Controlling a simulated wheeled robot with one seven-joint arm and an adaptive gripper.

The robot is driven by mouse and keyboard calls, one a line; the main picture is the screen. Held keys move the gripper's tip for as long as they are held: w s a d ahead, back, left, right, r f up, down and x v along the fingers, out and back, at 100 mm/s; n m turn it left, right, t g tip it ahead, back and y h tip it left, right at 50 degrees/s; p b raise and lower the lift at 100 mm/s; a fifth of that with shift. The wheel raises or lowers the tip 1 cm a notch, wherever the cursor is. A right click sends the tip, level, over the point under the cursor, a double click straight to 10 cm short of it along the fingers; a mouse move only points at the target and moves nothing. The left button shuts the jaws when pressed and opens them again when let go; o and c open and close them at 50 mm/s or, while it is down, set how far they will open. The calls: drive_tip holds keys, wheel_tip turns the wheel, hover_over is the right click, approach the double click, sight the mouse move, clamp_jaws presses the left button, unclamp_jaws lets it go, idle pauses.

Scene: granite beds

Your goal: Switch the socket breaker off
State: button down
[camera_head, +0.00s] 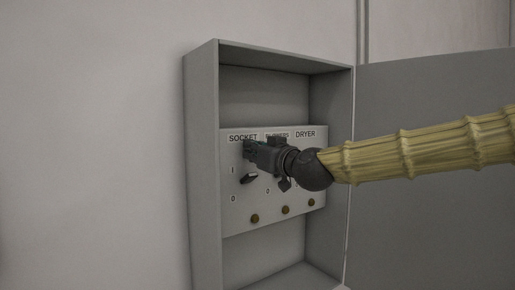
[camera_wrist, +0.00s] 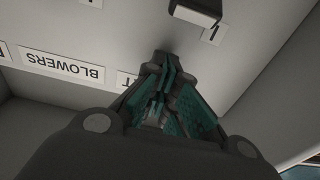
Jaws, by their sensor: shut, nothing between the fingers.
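The socket breaker's dark lever (camera_head: 249,179) sits on the grey panel below the SOCKET label (camera_head: 242,138), beside the I and 0 marks. I cannot tell clearly which mark it is set to. My gripper (camera_head: 248,148) is shut and empty, with its tips just below the SOCKET label and above the lever. In the wrist view the closed fingers (camera_wrist: 168,65) are close to the panel, and a dark lever (camera_wrist: 195,10) is at the top edge, apart from the fingertips.
The panel is inside an open grey box (camera_head: 203,170), its door (camera_head: 430,150) swung out to the right. The BLOWERS label (camera_wrist: 62,67) and DRYER label (camera_head: 305,133) are alongside. My wrist hides part of their switches. Brass knobs (camera_head: 255,218) line the panel's lower edge.

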sight(249, 178)
drive_tip(key=s+f, duration=0.1)
drive_tip(key=s+d+f+p, duration=0.1)
drive_tip(key=f, duration=0.1)
drive_tip(key=shift+d+f, duration=0.15)
drive_tip(key=shift+d, duration=0.05)
drive_tip(key=shift+f+b, duration=0.25)
drive_tip(key=shift+b, duration=0.3)
